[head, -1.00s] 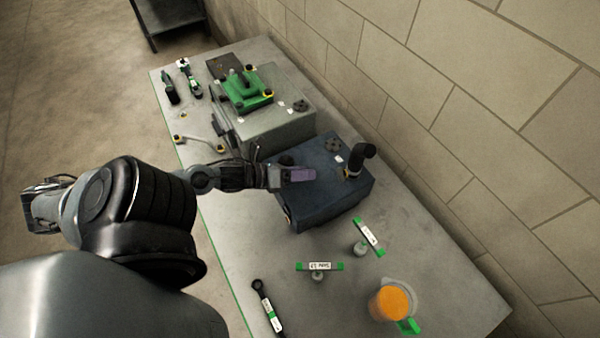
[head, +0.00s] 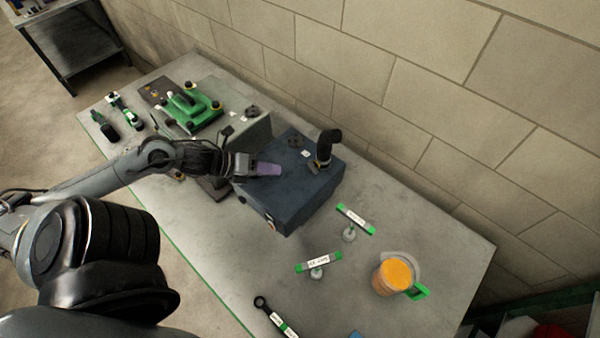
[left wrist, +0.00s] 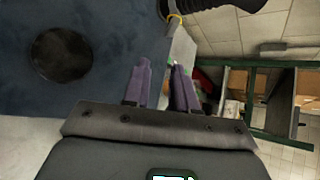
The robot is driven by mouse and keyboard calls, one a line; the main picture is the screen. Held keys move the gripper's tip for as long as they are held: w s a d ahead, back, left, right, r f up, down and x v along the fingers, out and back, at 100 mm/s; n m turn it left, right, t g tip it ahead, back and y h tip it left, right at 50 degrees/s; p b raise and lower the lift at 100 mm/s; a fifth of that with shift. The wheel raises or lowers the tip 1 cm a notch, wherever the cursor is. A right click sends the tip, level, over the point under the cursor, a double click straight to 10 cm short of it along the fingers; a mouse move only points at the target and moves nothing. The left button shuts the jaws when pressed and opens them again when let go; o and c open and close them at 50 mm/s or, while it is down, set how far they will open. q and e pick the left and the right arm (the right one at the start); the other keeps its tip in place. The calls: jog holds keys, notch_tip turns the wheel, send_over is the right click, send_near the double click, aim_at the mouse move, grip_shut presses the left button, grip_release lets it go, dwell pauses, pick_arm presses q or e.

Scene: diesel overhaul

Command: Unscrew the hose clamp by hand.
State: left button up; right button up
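The black hose (head: 328,145) is a bent elbow standing up from the far right part of a dark blue block (head: 290,195). A yellowish ring, which looks like the hose clamp (head: 314,168), sits around its foot. In the left wrist view a yellow ring (left wrist: 174,18) shows at the top, beside the dark hose. My left gripper (head: 268,169) has purple fingers and is above the block's left part, to the left of the hose and apart from it. In the left wrist view its fingers stand apart with a gap and nothing visibly held. My right gripper is out of view.
A grey block with a green part (head: 190,108) stands behind left. An orange-filled jug (head: 395,275), two labelled green-ended T-handles (head: 318,262) and a ring-ended tool (head: 275,315) lie toward the front. A block wall (head: 420,110) runs along the bench's far side.

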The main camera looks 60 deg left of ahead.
aim_at(310, 167)
pick_arm(q)
jog(key=shift+w+a+r+m+b, duration=0.25)
jog(key=shift+w+r+m, duration=0.15)
jog(key=shift+w, duration=0.15)
jog(key=shift+w+a+r+m+b, duration=0.1)
jog(key=shift+w+r+m+b, duration=0.15)
jog(key=shift+w+m, duration=0.2)
jog(key=x, duration=0.3)
jog(key=shift+w+d+r, duration=0.1)
jog(key=shift+w+d, duration=0.15)
jog(key=shift+w, duration=0.05)
jog(key=b+x, duration=0.1)
jog(key=x, duration=0.6)
jog(key=shift+w, duration=0.2)
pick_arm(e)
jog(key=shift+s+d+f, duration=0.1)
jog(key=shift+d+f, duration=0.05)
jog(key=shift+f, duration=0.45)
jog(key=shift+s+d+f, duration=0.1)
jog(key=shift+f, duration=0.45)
pick_arm(q)
grip_shut()
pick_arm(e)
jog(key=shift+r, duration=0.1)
